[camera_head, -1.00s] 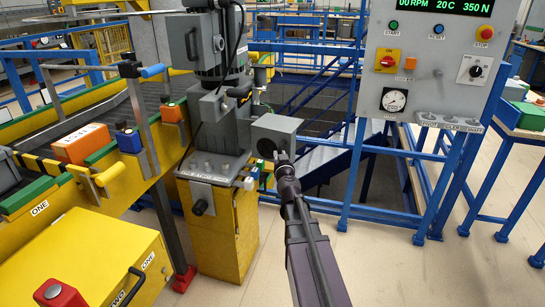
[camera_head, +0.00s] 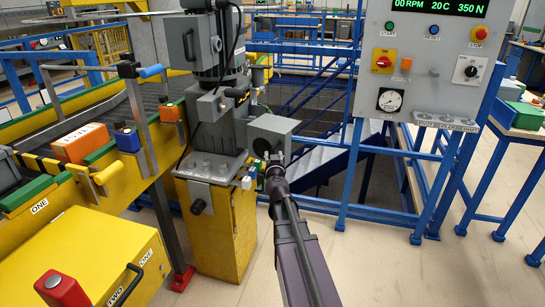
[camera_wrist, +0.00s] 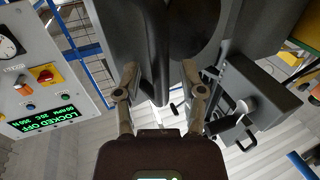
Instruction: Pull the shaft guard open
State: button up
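The shaft guard looks to be the grey box (camera_head: 272,136) on the right side of the grey motor unit in the head view, though I cannot be sure which part it is. My gripper (camera_head: 274,163) is right at its front face, and my arm hides part of it. In the wrist view my gripper (camera_wrist: 160,72) has its two fingers spread apart. A dark grey rounded bar (camera_wrist: 155,45) reaches down between them, with gaps visible near the fingers. I cannot tell whether either fingertip touches it.
The control panel (camera_head: 418,55) stands to the right on a blue frame. A yellow pedestal (camera_head: 222,235) carries the motor unit (camera_head: 212,45). The conveyor (camera_head: 70,125) with an orange box (camera_head: 82,143) is at the left. Blue rails lie behind; the floor at lower right is clear.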

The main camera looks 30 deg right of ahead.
dwell(0.3)
jog(key=v, duration=0.7)
jog(key=shift+s, duration=0.2)
jog(key=shift+a, duration=0.1)
dwell(0.4)
